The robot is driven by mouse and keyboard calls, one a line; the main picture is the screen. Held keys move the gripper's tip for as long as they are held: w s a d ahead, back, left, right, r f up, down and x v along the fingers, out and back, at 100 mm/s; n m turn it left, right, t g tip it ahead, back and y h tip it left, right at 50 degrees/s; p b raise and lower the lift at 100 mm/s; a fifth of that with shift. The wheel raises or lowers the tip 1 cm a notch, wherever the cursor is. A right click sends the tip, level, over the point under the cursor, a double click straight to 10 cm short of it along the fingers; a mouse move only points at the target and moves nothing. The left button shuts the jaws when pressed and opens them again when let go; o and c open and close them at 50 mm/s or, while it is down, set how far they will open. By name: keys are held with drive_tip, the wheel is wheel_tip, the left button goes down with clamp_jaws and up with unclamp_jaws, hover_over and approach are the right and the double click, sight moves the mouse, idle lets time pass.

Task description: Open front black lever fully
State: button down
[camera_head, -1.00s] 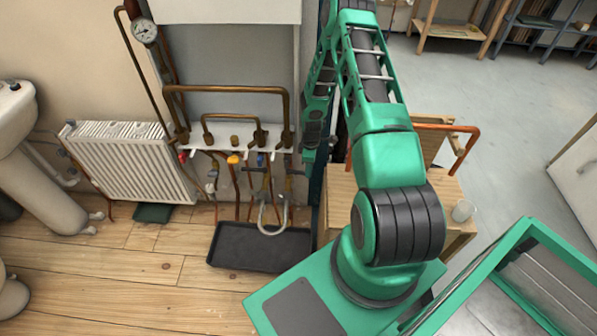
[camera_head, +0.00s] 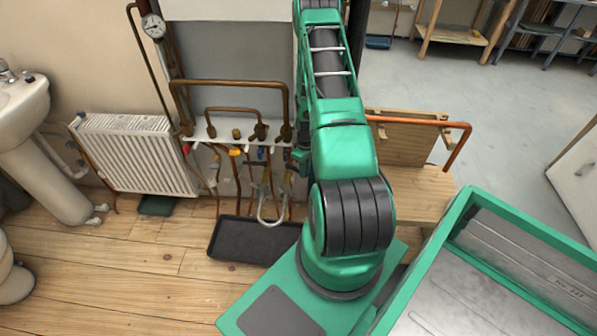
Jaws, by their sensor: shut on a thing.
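My gripper (camera_head: 297,160) shows only as a small dark green part at the left edge of my arm, by the right end of the white pipe manifold (camera_head: 228,133). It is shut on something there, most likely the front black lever. The fingertips and the lever are too small and too covered to make out, so the lever's angle cannot be told. Thin pipes and small valves hang below the manifold, with a yellow-orange cap (camera_head: 235,152) near its middle and a pale bent hose (camera_head: 268,216) lower down.
A black tray (camera_head: 250,240) lies on the floor below the pipes. A white radiator (camera_head: 135,155) and a basin (camera_head: 25,105) stand to the left. A wooden bench (camera_head: 425,195) with an orange-brown pipe (camera_head: 468,130) stands right of my arm. Copper pipes rise above the manifold.

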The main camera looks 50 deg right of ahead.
drive_tip(key=shift+d, duration=0.1)
drive_tip(key=c, duration=1.7)
unclamp_jaws()
wheel_tip(320, 180, up, 11)
drive_tip(key=shift+f, duration=0.1)
